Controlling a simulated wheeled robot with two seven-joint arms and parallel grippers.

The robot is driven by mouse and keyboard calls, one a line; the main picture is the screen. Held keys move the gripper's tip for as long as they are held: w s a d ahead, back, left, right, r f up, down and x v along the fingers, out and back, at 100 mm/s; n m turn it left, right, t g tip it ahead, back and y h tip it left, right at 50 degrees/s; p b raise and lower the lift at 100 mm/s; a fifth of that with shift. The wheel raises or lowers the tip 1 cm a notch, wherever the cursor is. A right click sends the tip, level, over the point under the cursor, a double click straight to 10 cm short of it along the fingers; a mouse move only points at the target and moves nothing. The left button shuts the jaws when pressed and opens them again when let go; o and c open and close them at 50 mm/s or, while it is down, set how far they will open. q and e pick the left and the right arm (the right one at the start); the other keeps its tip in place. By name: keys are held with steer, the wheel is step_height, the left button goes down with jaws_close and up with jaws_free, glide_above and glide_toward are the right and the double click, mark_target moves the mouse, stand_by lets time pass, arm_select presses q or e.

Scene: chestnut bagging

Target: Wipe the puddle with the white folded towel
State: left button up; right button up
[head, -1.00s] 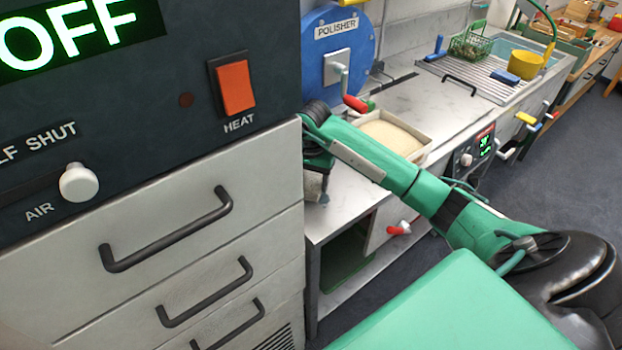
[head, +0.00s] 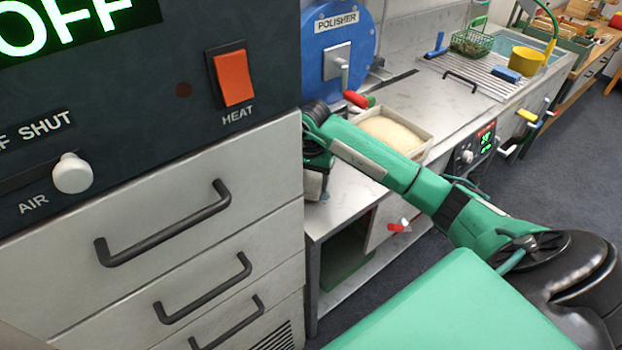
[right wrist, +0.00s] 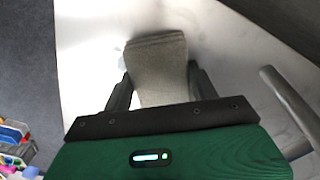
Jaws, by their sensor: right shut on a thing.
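The folded towel (right wrist: 157,52) shows in the right wrist view as a greyish-white, flattened pad. My right gripper (right wrist: 160,76) is shut on it, with one finger on each side. The towel's far end reaches out over a pale, bright worktop (right wrist: 85,62). I cannot tell whether it touches that surface. In the head view my right gripper (head: 317,182) is at the right edge of the grey cabinet, partly hidden, and the towel cannot be made out. Faint marks show on the worktop beside the towel, but I cannot clearly make out a puddle. My left gripper is not in view.
The cabinet with drawers (head: 240,165) fills the left of the head view. A blue polisher (head: 314,62) and a tray of pale grains (head: 428,140) stand beyond my right arm. A grey bar (right wrist: 288,102) is close on the right in the wrist view.

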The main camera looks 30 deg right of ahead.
steer(key=shift+f+b, duration=0.3)
steer(key=shift+f, duration=0.1)
